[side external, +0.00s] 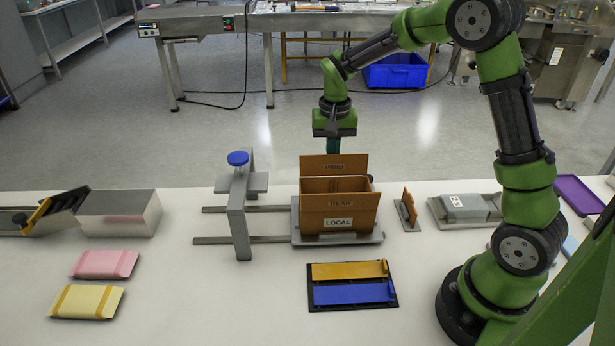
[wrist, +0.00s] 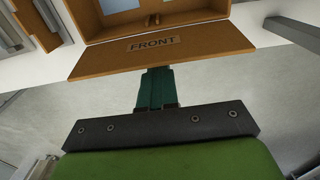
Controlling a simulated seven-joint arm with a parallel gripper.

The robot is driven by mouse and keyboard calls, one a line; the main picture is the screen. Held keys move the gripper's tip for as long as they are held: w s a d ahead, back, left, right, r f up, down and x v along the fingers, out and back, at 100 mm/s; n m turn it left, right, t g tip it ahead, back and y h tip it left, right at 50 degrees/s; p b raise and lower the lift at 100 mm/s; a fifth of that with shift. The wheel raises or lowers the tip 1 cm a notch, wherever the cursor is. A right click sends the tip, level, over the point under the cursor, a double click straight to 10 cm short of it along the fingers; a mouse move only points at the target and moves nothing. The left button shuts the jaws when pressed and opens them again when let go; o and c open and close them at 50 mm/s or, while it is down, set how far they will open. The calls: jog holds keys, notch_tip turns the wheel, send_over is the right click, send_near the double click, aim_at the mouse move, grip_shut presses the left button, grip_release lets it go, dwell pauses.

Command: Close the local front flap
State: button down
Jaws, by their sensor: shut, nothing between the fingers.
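The brown box (side external: 318,219) with a LOCAL label stands on a grey plate on the table, its top open. Its front flap (side external: 333,167), marked FRONT, stands raised at the far edge of the box. In the wrist view the front flap (wrist: 190,40) spreads outward from the box opening toward my gripper. My gripper (side external: 333,148) points down on the far, outer side of this flap. Its teal fingers (wrist: 158,88) are shut and empty, and their tips are hidden by the flap. I cannot tell whether they touch it. A REAR label shows on the near side.
A grey post with a blue knob (side external: 238,158) stands on rails left of the box. A small brown upright piece (side external: 408,208) and a grey block (side external: 465,207) are to the right. A black tray with yellow and blue bars (side external: 353,293) lies in front. Pink (side external: 104,264) and yellow (side external: 87,301) packs lie left.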

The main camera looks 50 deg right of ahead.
aim_at(334, 164)
dwell(0.4)
jog(key=shift+s+a, duration=1.2)
jog(key=shift+w+d+r, duration=0.15)
jog(key=shift+r, duration=0.45)
jog(key=shift+w+d+r, duration=0.1)
jog(key=shift+r, duration=0.5)
jog(key=shift+w+d+r, duration=0.15)
jog(key=shift+r, duration=0.45)
jog(key=shift+s+a+f, duration=1.5)
jog(key=shift+s+a, duration=0.2)
jog(key=shift+s, duration=0.05)
